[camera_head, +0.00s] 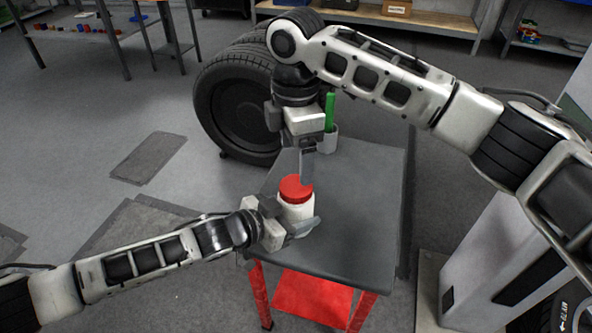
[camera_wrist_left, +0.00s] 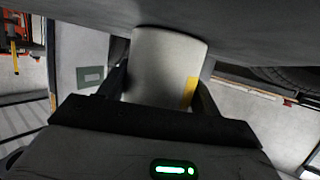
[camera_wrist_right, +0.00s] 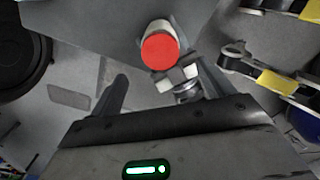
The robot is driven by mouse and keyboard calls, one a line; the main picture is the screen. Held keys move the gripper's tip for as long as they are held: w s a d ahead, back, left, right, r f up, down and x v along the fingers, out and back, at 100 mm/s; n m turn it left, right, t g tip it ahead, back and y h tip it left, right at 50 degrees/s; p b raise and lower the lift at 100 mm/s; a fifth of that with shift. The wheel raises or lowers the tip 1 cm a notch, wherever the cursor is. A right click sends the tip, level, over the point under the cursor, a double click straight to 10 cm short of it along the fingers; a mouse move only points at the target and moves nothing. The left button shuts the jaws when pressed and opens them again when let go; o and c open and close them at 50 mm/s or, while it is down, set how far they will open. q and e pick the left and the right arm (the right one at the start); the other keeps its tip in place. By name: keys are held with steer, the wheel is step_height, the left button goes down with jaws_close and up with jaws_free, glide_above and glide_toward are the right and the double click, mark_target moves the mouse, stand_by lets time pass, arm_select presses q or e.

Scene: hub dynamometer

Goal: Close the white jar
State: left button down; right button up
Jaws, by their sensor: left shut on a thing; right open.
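The white jar (camera_head: 297,208) stands upright on the grey tabletop with a red lid (camera_head: 295,188) on top. I cannot tell how tightly the lid sits. My left gripper (camera_head: 297,226) is shut around the jar's body from the left; the jar (camera_wrist_left: 167,68) fills the space between its fingers in the left wrist view. My right gripper (camera_head: 306,170) points down just above the lid, open and empty. In the right wrist view the red lid (camera_wrist_right: 160,50) lies ahead of the open fingers, nearer the right one, not between their pads.
Large tyres (camera_head: 238,105) stand behind the table. The right part of the grey table (camera_head: 365,205) is clear. A red lower shelf (camera_head: 312,298) shows below.

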steer(key=shift+r, duration=2.4)
arm_select(q)
steer(key=shift+c, duration=1.2)
jaws_free()
steer(key=p+v, duration=0.3)
steer(key=v, duration=1.3)
arm_select(e)
step_height(320, 180, up, 3)
arm_select(q)
steer(key=shift+s, duration=0.1)
